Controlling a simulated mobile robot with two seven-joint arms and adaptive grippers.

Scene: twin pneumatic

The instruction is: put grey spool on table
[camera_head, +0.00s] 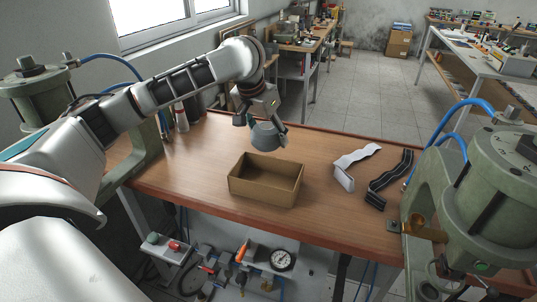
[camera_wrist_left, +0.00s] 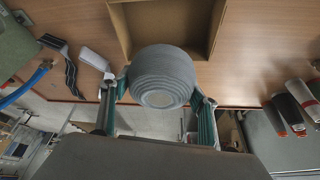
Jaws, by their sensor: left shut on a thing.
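The grey spool (camera_head: 268,136) is held above the wooden table (camera_head: 215,150), just behind and above the open cardboard box (camera_head: 266,190). My left gripper (camera_head: 266,122) is shut on the spool. In the left wrist view the spool (camera_wrist_left: 162,76) sits between the two fingers of the left gripper (camera_wrist_left: 160,95), with its round end facing the camera. The box (camera_wrist_left: 165,22) shows beyond it in that view and looks empty in the head view. My right gripper is not in view.
A white strap (camera_head: 346,168) and a black strap (camera_head: 390,182) lie right of the box. Green pneumatic presses stand at the left (camera_head: 38,90) and right (camera_head: 490,170). Dark and red cylinders (camera_head: 182,116) stand at the back left. Bare tabletop lies around the box.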

